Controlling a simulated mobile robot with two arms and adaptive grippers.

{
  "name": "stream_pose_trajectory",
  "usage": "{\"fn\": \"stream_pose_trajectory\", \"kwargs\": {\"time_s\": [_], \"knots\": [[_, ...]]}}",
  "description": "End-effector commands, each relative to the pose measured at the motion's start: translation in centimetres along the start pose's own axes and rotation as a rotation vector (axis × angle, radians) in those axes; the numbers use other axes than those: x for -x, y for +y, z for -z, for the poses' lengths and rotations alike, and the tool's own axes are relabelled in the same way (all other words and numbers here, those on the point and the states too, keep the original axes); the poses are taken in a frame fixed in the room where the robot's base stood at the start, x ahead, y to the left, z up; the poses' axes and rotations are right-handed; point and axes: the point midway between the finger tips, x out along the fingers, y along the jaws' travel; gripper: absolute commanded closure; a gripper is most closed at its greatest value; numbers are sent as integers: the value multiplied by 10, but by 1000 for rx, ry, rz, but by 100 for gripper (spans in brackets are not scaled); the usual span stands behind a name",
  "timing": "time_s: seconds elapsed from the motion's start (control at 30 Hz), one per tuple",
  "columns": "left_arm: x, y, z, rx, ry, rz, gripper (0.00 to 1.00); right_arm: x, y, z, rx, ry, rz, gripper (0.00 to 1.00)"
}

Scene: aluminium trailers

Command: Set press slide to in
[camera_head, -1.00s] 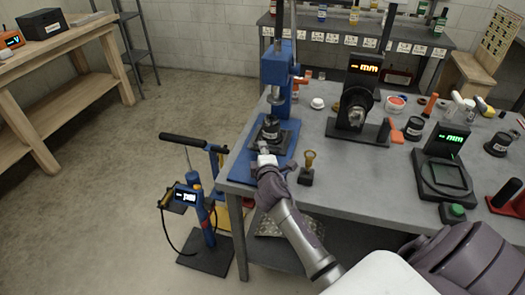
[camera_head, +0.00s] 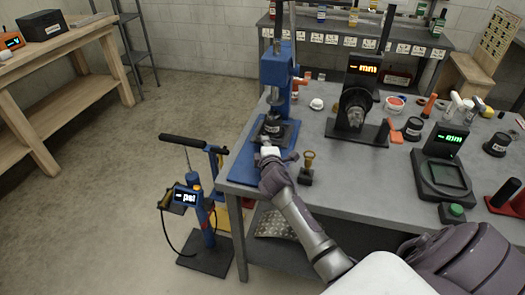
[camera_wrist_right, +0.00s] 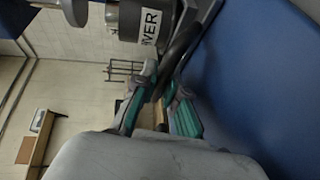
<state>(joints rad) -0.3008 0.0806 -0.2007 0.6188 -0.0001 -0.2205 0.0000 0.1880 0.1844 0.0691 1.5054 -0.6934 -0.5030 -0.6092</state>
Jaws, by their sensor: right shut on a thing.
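The blue press (camera_head: 276,75) stands at the left end of the grey workbench, on a blue base plate (camera_head: 240,165). Its dark slide (camera_head: 290,134) lies on the base under the ram and carries a dark labelled cylinder (camera_head: 272,127). In the right wrist view the cylinder (camera_wrist_right: 140,22) shows with "IVER" readable on its label. My right gripper (camera_head: 270,157) is at the near edge of the slide. In the wrist view its teal-padded fingers (camera_wrist_right: 162,100) are closed around a dark curved part, seemingly the slide's handle (camera_wrist_right: 178,58). My left gripper is not in view.
A small brass-topped stand (camera_head: 308,168) is close to the right of my gripper. A black gauge (camera_head: 356,100) with an orange display stands further right. A blue pump with a psi display (camera_head: 187,195) stands on the floor at the left.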

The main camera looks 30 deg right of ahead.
Motion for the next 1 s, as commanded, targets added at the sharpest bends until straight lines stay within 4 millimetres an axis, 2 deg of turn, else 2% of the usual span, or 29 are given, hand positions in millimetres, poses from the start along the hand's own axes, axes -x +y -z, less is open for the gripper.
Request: {"fn": "stream_pose_trajectory", "kwargs": {"time_s": [0.03,0.13,0.43,0.47,0.5,0.83,1.0], "knots": [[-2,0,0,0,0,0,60,-9,3,-4,2,-1,-4,100],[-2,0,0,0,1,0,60,-16,5,-7,0,0,-3,100],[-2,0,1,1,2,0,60,-18,7,-8,-1,-2,-4,100],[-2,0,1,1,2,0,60,-18,7,-8,-1,-2,-4,84],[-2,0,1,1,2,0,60,-18,7,-8,-1,-2,-4,78],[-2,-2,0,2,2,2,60,-17,8,-8,-1,-1,-4,77],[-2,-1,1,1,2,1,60,-14,30,-6,0,0,-10,77]]}}
